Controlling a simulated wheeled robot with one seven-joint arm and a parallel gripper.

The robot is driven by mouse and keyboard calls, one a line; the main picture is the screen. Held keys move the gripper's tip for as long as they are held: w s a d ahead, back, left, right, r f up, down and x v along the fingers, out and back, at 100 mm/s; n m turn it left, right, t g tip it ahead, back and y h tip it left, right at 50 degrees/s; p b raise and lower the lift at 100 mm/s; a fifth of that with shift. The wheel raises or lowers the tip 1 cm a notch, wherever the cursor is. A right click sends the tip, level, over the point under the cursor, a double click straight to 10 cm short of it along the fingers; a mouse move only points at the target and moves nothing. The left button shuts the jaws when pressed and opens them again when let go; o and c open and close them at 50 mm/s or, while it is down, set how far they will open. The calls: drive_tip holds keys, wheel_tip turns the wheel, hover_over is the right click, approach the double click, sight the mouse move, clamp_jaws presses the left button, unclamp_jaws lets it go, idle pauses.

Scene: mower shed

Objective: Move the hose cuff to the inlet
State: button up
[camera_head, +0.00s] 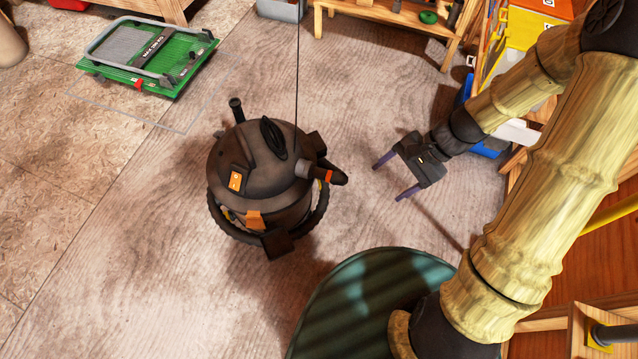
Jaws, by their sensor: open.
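A dark shop vacuum (262,185) stands on the floor in the middle of the view, with a black hose (322,205) around its body. On its right side, a dark tapered piece with an orange band, apparently the hose cuff (333,175), lies against a short grey stub, perhaps the inlet (304,169). I cannot tell whether the two are joined or only overlap in the view. My gripper (391,178) is open and empty, right of the cuff and apart from it. Its two purple fingers point left towards the vacuum.
A thin dark cord (297,60) rises from the vacuum. A green and grey mower deck (148,55) lies at the upper left. A wooden bench (390,14) and coloured bins (525,30) stand at the upper right. Floor around the vacuum's left is clear.

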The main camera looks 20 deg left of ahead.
drive_tip(key=w+a+f+m+y+b, duration=0.2)
drive_tip(key=a+f+m+y+b, duration=0.15)
drive_tip(key=f+b, duration=0.4)
drive_tip(key=w+a+f+m+y+b, duration=0.25)
drive_tip(key=a+f+b, duration=0.2)
drive_tip(key=f, duration=0.55)
drive_tip(key=m+t+y+b, duration=0.4)
drive_tip(key=m+y+b, duration=0.2)
drive_tip(key=b, duration=0.5)
approach(321, 174)
drive_tip(key=shift+w+a+f, duration=0.45)
drive_tip(key=shift+a+f, duration=0.25)
drive_tip(key=shift+f, duration=0.2)
drive_tip(key=shift+a, duration=0.1)
drive_tip(key=a+b, duration=0.1)
drive_tip(key=a, duration=0.6)
drive_tip(key=shift+w+a+r, duration=0.1)
drive_tip(key=shift+a, duration=0.8)
drive_tip(key=shift+p, duration=1.05)
drive_tip(key=shift+c, duration=0.4)
